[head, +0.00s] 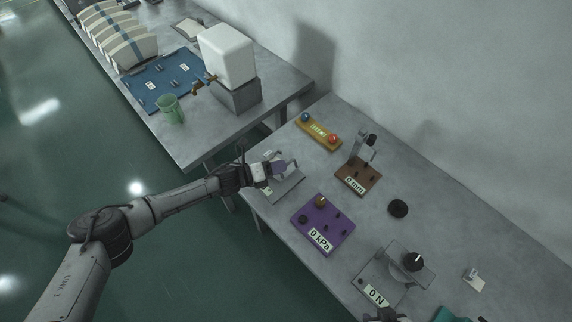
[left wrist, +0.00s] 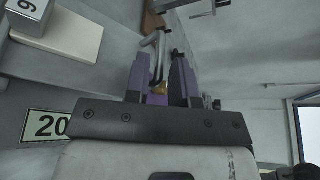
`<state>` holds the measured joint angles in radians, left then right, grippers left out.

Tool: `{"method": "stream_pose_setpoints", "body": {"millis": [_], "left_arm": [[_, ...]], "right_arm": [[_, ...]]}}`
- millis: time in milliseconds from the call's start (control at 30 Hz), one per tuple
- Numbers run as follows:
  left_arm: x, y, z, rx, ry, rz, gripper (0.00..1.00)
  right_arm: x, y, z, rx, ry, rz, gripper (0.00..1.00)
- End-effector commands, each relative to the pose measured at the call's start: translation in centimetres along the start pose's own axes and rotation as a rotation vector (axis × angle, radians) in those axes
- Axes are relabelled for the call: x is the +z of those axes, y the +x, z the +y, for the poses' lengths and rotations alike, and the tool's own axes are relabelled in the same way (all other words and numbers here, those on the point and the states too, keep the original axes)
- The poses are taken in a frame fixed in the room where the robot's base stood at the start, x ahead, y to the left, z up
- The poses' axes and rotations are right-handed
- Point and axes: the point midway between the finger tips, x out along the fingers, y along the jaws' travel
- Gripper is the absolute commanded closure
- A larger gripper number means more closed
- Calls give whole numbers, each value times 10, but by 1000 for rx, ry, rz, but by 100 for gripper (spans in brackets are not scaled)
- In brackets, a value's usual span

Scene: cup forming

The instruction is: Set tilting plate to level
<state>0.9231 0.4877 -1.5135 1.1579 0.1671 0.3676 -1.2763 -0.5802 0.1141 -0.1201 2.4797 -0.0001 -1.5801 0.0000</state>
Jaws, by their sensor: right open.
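The tilting plate (head: 286,188), a grey device with a small white label, sits at the left end of the near table, partly hidden by my left gripper. My left gripper (head: 281,166) is over its far side. In the left wrist view the purple fingertips (left wrist: 159,78) are apart, with a bent metal rod (left wrist: 158,45) between them. I cannot tell whether they grip it. A pale block (left wrist: 62,32) with a cut-off label, partly reading 6, shows at upper left, probably part of this device. My right gripper (head: 384,315) is partly in view at the bottom edge, open.
A purple 0 kPa panel (head: 337,233) lies close in front of the plate. A yellow button bar (head: 318,131), a brown 0 mm stand (head: 358,178), a black knob (head: 398,208) and a 0 N device (head: 378,280) stand farther along. A second table (head: 185,140) holds a green cup (head: 170,110).

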Motion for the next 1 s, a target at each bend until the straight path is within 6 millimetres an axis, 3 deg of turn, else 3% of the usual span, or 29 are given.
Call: {"method": "stream_pose_setpoints", "body": {"millis": [233, 667, 900, 1000], "left_arm": [[0, 24, 0, -1, 0, 0, 77], [0, 30, 0, 0, 0, 0, 77], [0, 30, 0, 0, -1, 0, 98], [0, 30, 0, 0, -1, 0, 100]], "right_arm": [[1, 4, 0, 0, 0, 0, 57], [2, 4, 3, 8, -10, -1, 57], [2, 4, 3, 8, -10, -1, 57], [2, 4, 2, 7, -9, -1, 57]]}}
